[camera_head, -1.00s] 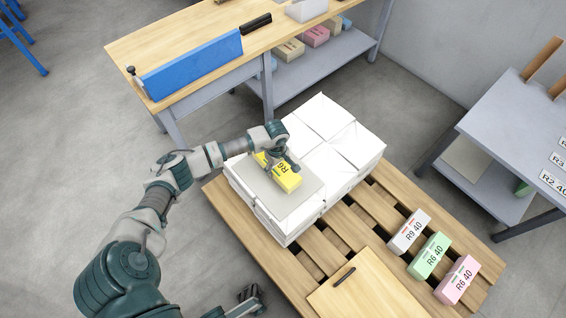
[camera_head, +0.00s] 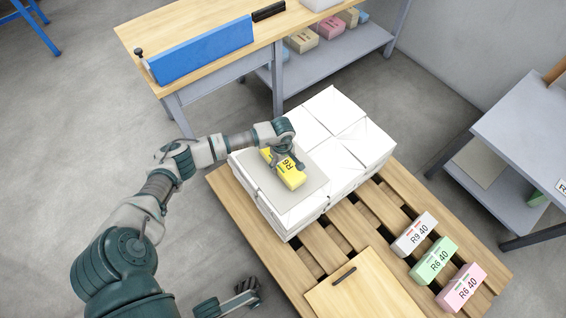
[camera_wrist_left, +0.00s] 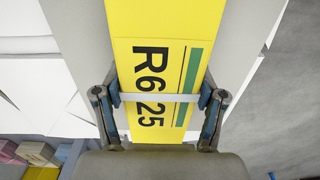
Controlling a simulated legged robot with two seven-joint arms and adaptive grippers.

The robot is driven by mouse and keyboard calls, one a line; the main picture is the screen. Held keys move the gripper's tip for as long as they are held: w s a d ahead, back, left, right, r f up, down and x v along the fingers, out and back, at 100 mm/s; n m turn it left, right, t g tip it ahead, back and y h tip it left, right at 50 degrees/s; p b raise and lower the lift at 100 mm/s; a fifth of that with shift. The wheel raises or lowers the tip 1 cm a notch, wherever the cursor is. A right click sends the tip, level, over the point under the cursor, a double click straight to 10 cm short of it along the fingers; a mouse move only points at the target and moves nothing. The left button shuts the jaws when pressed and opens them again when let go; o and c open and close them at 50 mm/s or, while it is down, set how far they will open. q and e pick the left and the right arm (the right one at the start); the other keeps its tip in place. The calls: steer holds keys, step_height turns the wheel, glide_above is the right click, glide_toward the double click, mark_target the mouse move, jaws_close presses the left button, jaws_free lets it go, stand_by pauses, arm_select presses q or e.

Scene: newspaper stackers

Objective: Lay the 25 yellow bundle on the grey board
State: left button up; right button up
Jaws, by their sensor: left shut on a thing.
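The yellow bundle (camera_head: 291,178) is marked R6 25 in the left wrist view (camera_wrist_left: 155,30). My left gripper (camera_head: 286,160) is shut on it, with one finger on each side of the bundle. The grey board (camera_head: 315,187) lies flat on top of white paper stacks, and the bundle is over it, lying flat. I cannot tell whether the bundle touches the board or is just above it. The gripper hides part of the bundle.
The white stacks (camera_head: 345,120) stand on a wooden pallet (camera_head: 345,235). White (camera_head: 413,234), green (camera_head: 434,261) and pink (camera_head: 461,289) bundles lie at its right. A wooden board with a black handle (camera_head: 345,275) lies in front. A workbench (camera_head: 190,22) stands behind, a grey table (camera_head: 530,120) right.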

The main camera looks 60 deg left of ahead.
arm_select(q)
steer(key=shift+f, duration=0.3)
steer(key=o, duration=1.9)
steer(key=shift+c, duration=0.2)
steer(key=shift+r, duration=0.15)
step_height(320, 180, up, 12)
steer(key=shift+f, duration=0.2)
steer(key=shift+w, duration=0.1)
